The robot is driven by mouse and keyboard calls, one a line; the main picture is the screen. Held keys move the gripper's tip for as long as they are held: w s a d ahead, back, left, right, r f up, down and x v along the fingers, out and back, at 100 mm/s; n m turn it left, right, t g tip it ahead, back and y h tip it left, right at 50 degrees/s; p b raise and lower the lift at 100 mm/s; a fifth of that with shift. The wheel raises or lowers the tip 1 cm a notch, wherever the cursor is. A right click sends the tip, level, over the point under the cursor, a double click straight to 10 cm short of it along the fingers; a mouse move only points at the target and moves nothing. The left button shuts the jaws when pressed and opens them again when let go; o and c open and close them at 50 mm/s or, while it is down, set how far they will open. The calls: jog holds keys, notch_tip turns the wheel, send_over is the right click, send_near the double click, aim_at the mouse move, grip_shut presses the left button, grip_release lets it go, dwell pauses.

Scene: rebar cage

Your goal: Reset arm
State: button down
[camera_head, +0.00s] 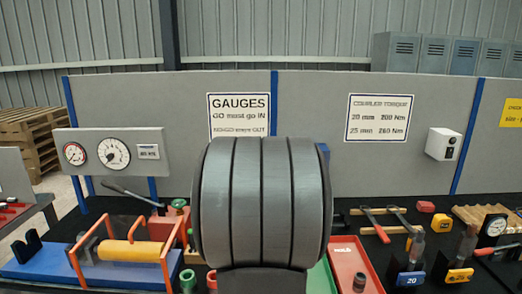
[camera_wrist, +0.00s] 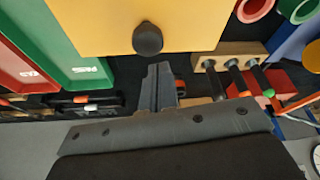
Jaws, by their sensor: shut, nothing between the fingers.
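My gripper (camera_wrist: 159,74) shows in the wrist view, with its grey fingers together and nothing between them. The fingertips lie just below a dark round knob (camera_wrist: 148,39) on a yellow-orange panel (camera_wrist: 95,22) in the picture; I cannot tell whether they touch it. In the head view, a large grey ribbed part of my arm fills the middle and hides the bench behind it. My gripper does not show in that view.
In the wrist view, a green tray (camera_wrist: 68,43) and a red tray (camera_wrist: 18,72) lie left; a wooden rack (camera_wrist: 203,63) with black-handled tools lies right. In the head view, an orange-framed fixture (camera_head: 125,250) stands left, a red tray (camera_head: 352,262) and tools right, with a grey partition (camera_head: 310,95) behind.

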jog(key=shift+s+d+f, duration=0.15)
jog(key=shift+s+d, duration=0.05)
jog(key=shift+s, duration=0.65)
jog(key=shift+w+a, duration=0.1)
jog(key=shift+w, duration=0.25)
notch_tip(320, 180, up, 8)
jog(key=shift+w+f, duration=0.25)
jog(key=shift+w, duration=0.2)
jog(key=shift+r, duration=0.1)
